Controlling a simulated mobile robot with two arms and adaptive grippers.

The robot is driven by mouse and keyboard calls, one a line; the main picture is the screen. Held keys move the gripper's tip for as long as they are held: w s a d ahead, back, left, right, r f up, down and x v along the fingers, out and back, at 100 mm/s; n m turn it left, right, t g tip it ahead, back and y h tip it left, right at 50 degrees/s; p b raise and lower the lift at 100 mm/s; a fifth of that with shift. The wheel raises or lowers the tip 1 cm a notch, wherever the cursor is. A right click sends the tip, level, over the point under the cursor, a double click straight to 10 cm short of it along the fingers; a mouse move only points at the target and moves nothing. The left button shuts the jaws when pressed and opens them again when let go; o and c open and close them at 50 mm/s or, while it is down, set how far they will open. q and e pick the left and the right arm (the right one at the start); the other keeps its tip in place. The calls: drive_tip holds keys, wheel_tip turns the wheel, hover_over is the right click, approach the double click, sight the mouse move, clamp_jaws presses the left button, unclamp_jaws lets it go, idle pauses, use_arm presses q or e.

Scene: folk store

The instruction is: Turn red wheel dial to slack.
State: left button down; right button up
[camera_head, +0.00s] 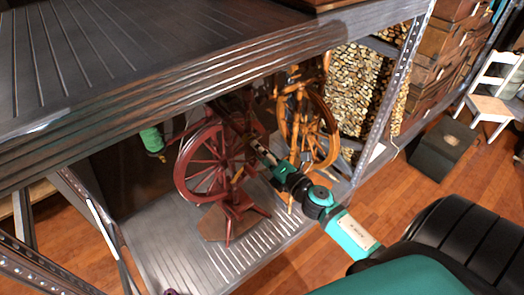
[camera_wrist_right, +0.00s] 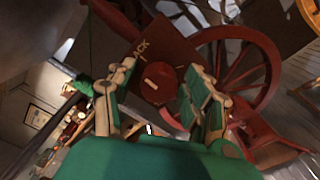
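The red spinning wheel (camera_head: 203,160) stands on a grey metal shelf, under an upper shelf. My right arm comes in from the right, and its gripper (camera_head: 262,152) is at the wheel's upper right part. In the right wrist view the round red dial (camera_wrist_right: 155,88) sits on a dark red plate (camera_wrist_right: 165,48) with pale letters reading "ACK", partly cut off. The dial has a short pale mark. My right gripper (camera_wrist_right: 158,72) is open, with a finger on either side of the dial; contact cannot be told. The dial cannot be made out in the head view. My left gripper is not in view.
An orange-brown spinning wheel (camera_head: 310,125) stands close behind, to the right. The upper metal shelf (camera_head: 110,60) overhangs the area. A green spool (camera_head: 152,140) is at the left. A metal post (camera_head: 386,105) stands to the right. Wooden floor (camera_head: 400,190) is open in front.

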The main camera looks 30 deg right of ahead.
drive_tip(key=s+d, duration=0.1)
drive_tip(key=s, duration=1.1)
idle(0.5)
drive_tip(key=s+a+f+m+g+h, duration=0.1)
drive_tip(key=s+f+m+g, duration=0.2)
drive_tip(key=f, duration=0.8)
drive_tip(key=s+a+f+m+g+h, duration=0.1)
drive_tip(key=s+f+m+g, duration=0.1)
drive_tip(key=f+m, duration=0.65)
drive_tip(key=s+a+f+m+g, duration=0.1)
drive_tip(key=s+f+m+g, duration=0.15)
drive_tip(key=f, duration=1.05)
drive_tip(key=s+a+f+m+g, duration=0.2)
drive_tip(key=s+f+g, duration=0.1)
drive_tip(key=s+f, duration=0.3)
drive_tip(key=s+a+f+m+g, duration=0.2)
drive_tip(key=s+f, duration=0.4)
drive_tip(key=s, duration=0.4)
drive_tip(key=s+a+f+m+g, duration=0.2)
drive_tip(key=s+f+m+g, duration=0.1)
drive_tip(key=s+f, duration=0.3)
drive_tip(key=s+g, duration=0.1)
drive_tip(key=s, duration=0.1)
drive_tip(key=shift+s+a+f+m, duration=0.15)
drive_tip(key=shift+s+a+m, duration=0.2)
drive_tip(key=shift+a+m, duration=0.05)
